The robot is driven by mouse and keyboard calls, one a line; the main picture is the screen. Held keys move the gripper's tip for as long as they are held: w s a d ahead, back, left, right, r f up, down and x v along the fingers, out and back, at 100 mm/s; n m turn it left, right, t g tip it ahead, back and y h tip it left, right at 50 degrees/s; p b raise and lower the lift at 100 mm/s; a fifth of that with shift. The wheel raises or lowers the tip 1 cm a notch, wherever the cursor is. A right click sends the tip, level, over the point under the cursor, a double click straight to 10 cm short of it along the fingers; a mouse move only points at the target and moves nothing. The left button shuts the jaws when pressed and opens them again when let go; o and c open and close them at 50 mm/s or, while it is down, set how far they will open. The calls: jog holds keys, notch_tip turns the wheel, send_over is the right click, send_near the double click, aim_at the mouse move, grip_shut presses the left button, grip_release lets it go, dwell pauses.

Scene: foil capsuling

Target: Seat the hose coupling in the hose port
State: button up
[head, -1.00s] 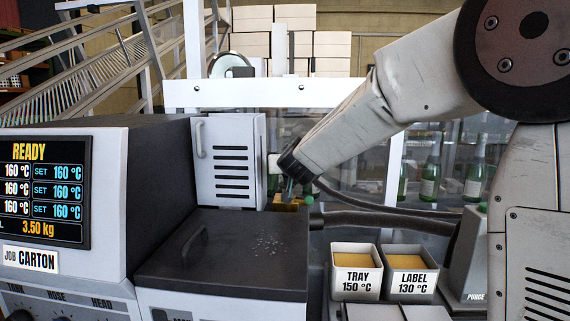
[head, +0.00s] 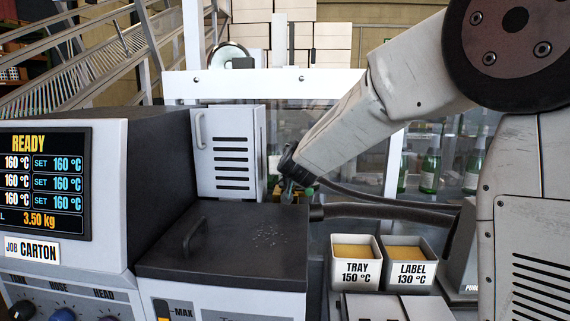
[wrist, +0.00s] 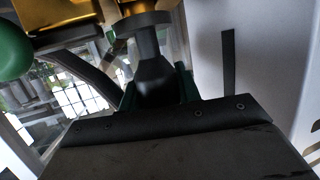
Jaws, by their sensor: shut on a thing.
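My gripper (head: 288,190) is behind the dark tank lid, pointing down beside the louvred cabinet. In the wrist view, its green-edged fingers (wrist: 157,92) are shut on the dark hose coupling (wrist: 153,75). The coupling has a round grey collar (wrist: 145,22) at its far end. A brass fitting (wrist: 122,7) lies directly beyond the collar at the top edge. I cannot tell whether collar and brass touch, or which opening is the hose port. A brass block (wrist: 55,14) and a green knob (wrist: 12,52) are at the upper left. The head view hides the coupling's lower end.
The tank lid (head: 225,250) with its handle and the louvred cabinet (head: 230,150) stand close to my gripper. Dark hoses (head: 385,210) run right from there. The tray pot (head: 355,262) and label pot (head: 410,265) stand at the lower right. Green bottles (head: 430,170) are behind.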

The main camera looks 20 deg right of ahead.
jog(key=shift+f, duration=0.45)
jog(key=o, duration=1.1)
jog(key=shift+o, duration=0.2)
jog(key=shift+s, duration=0.1)
jog(key=v, duration=0.7)
jog(key=shift+s+r, duration=0.15)
jog(key=shift+s, duration=0.15)
jog(key=s+a+n+g+y, duration=0.2)
jog(key=s+n+g+y, duration=0.15)
jog(key=s, duration=1.05)
jog(key=s+d+f+g, duration=0.1)
jog(key=s+f+g, duration=0.2)
jog(key=s, duration=0.6)
jog(key=s+d+f+m+g+h, duration=0.1)
jog(key=s+d+f+g, duration=0.1)
jog(key=s, duration=0.7)
jog(key=s+d+f+m+g, duration=0.1)
jog(key=s+f+g, duration=0.3)
jog(key=s, duration=0.5)
jog(key=shift+s+d+f+g, duration=0.25)
jog(key=shift+d+g, duration=0.1)
jog(key=shift+d, duration=0.4)
